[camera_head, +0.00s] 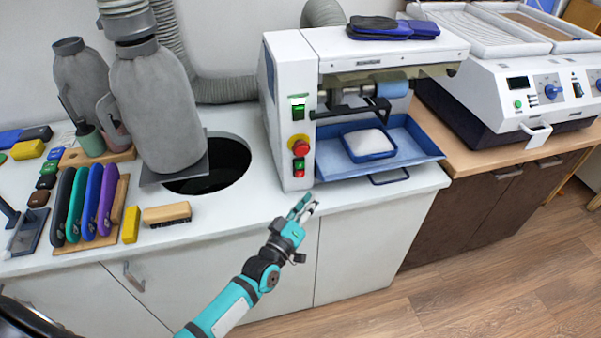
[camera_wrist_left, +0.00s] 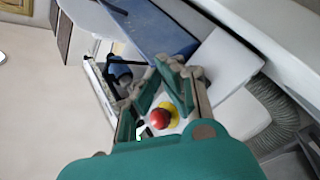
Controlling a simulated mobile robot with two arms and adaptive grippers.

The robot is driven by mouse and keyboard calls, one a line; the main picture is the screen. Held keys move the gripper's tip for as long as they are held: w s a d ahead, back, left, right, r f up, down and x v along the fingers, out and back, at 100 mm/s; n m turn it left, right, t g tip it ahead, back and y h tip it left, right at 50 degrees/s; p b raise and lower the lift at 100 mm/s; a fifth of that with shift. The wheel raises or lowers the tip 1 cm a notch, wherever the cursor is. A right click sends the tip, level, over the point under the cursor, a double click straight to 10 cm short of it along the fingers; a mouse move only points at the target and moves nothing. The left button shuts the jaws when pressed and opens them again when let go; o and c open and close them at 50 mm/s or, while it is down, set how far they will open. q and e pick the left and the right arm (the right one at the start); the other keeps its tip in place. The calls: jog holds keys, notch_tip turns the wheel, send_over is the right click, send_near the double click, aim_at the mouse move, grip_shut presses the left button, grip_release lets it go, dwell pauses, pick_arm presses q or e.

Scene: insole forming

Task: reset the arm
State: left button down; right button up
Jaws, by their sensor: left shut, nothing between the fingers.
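My left gripper (camera_head: 304,203) is in front of the white machine (camera_head: 289,120), near the counter's front edge, with nothing between its fingers. In the left wrist view its green fingers (camera_wrist_left: 165,92) point toward the machine's red emergency button (camera_wrist_left: 160,118) on a yellow base. In the head view that red button (camera_head: 300,146) sits on the machine's front, apart from the gripper and beyond its tips. The left arm comes up from the bottom of the head view. My right gripper does not show in either view.
A blue tray (camera_head: 424,143) with a white pad lies inside the machine. Colored insoles (camera_head: 88,203) stand in a rack at the left, beside a brush (camera_head: 167,214). A round hole (camera_head: 222,166) opens in the counter (camera_head: 236,211). The floor (camera_head: 480,265) at right is clear.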

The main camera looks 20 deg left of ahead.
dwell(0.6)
pick_arm(q)
jog(key=s+a+f+m+g+y, duration=0.1)
jog(key=s+f+m+g, duration=0.15)
jog(key=s+f, duration=0.6)
jog(key=s+a+f+m+g, duration=0.1)
jog(key=s+f+g, duration=0.3)
jog(key=f, duration=1)
jog(key=s+a+f+m+g+y, duration=0.1)
jog(key=s+a+f+m+g, duration=0.15)
jog(key=s+f, duration=0.6)
jog(key=s+a+f+m+g, duration=0.1)
jog(key=s+f+g, duration=0.1)
jog(key=s+f, duration=0.3)
jog(key=s+a+f+m+g+y+b, duration=0.1)
jog(key=s+f+g, duration=0.2)
jog(key=s, duration=1.1)
jog(key=s+a+f+m+g+y, duration=0.1)
jog(key=s+f+g, duration=0.2)
jog(key=s+f, duration=0.5)
jog(key=shift+s+f+m, duration=0.35)
jog(key=shift+s+m, duration=0.05)
jog(key=shift+s, duration=0.25)
jog(key=shift+a, duration=0.15)
